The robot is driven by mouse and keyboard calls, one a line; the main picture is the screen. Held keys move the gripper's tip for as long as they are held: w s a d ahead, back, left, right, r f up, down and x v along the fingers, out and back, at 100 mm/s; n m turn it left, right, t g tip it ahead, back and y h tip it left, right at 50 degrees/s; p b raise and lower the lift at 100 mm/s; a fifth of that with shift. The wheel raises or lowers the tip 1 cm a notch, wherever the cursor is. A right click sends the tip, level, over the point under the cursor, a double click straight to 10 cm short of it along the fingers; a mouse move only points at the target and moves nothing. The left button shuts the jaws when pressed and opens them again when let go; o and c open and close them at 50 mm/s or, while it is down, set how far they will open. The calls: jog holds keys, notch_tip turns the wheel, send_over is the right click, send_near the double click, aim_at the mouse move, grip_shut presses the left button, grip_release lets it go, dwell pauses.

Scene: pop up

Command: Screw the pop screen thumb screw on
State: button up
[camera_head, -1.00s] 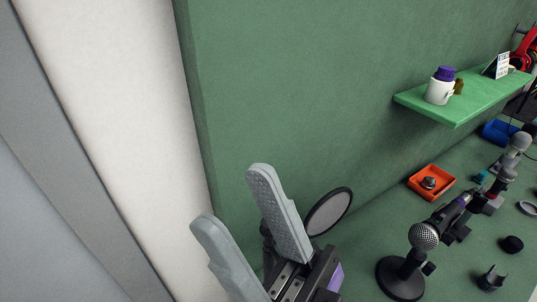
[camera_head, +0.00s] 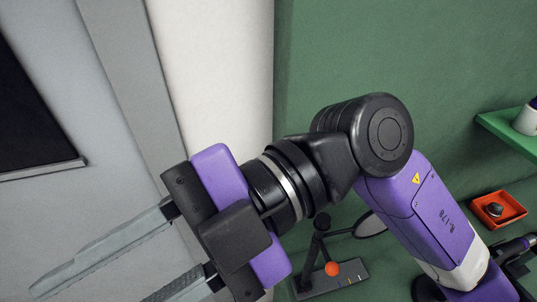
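The round pop screen (camera_head: 371,224) with its dark rim is partly hidden behind my arm. A thin dark rod runs left from it to a small black stand (camera_head: 318,245). A small dark knob-like piece (camera_head: 495,209) lies in the orange tray (camera_head: 513,214) at the right; I cannot tell whether it is the thumb screw. My gripper (camera_head: 92,291) is at the lower left, well away from the screen and the tray. Its two grey fingers are spread apart with nothing visible between them; the lower finger is cut off by the frame edge.
A green shelf (camera_head: 512,133) with a white mug (camera_head: 527,122) juts from the green wall at the right. A microphone (camera_head: 515,247) shows at the right edge. A dark panel (camera_head: 30,110) is at the far left.

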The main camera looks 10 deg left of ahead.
jog(key=w+d+f+m+t+h+p, duration=0.1)
jog(key=w+d+f+m+t+h, duration=0.1)
jog(key=w+f+t+h, duration=0.25)
jog(key=m+t+h+p, duration=0.2)
jog(key=m+t+h, duration=0.4)
jog(key=m+h, duration=0.15)
send_near(324, 218)
jog(key=shift+n, duration=0.35)
jog(key=f+b, duration=0.1)
jog(key=f, duration=0.3)
jog(key=f+b, duration=0.1)
jog(key=f, duration=0.3)
jog(key=shift+s+a+f+b, duration=0.2)
jog(key=shift+f+b, duration=0.1)
jog(key=shift+f, duration=0.1)
jog(key=shift+w+r, duration=0.1)
jog(key=shift+r, duration=0.15)
jog(key=c, duration=0.4)
grip_shut()
jog(key=shift+o, duration=1.9)
grip_release()
